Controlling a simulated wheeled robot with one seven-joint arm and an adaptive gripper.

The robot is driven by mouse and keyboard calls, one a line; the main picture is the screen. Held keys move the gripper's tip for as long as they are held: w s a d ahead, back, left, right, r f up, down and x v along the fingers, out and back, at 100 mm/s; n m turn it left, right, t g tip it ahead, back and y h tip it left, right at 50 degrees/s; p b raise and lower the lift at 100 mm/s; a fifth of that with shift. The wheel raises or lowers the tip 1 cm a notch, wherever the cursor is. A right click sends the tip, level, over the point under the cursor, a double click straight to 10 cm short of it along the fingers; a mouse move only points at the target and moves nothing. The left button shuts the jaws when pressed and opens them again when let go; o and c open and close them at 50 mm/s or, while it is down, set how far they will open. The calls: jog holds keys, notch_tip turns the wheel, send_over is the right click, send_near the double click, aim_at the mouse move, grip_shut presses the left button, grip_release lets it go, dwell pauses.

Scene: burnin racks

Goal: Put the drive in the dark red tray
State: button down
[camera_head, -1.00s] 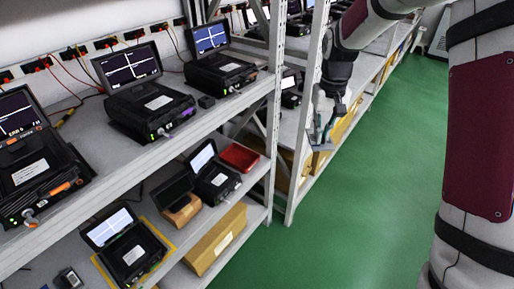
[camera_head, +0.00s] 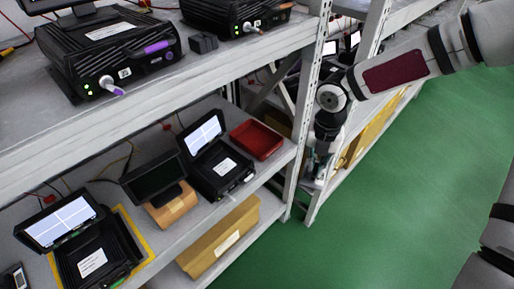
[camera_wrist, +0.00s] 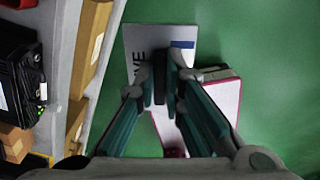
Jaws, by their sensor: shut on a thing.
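The dark red tray (camera_head: 257,140) sits on the lower shelf at its right end, beside a black unit with a raised screen. It looks empty. Its edge also shows at the top left corner of the wrist view (camera_wrist: 18,3). My gripper (camera_head: 319,174) is to the right of the tray, by the rack post and over the aisle side. In the wrist view my gripper (camera_wrist: 170,75) is shut on the drive (camera_wrist: 138,42), a flat piece with a white label, part of a word and a blue mark. The fingers hide part of it.
The rack post (camera_head: 305,125) stands between the tray and my gripper. The upper shelf (camera_head: 165,95) overhangs the lower one. A black unit with a screen (camera_head: 218,168) is left of the tray. A cardboard box (camera_head: 220,240) lies below. The green floor (camera_head: 400,190) is clear.

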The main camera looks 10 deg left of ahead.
jog(key=w+a+f+n+b, duration=0.3)
jog(key=w+f+n+b, duration=0.3)
jog(key=n, duration=0.5)
jog(key=r+n+b, duration=0.1)
jog(key=n+b, duration=0.1)
jog(key=b, duration=0.3)
send_over(261, 145)
jog(key=shift+a+f+b, duration=0.1)
jog(key=shift+f+b, duration=0.3)
jog(key=shift+f, duration=1.3)
jog(key=shift+f, duration=0.1)
jog(key=c, duration=1.7)
grip_release()
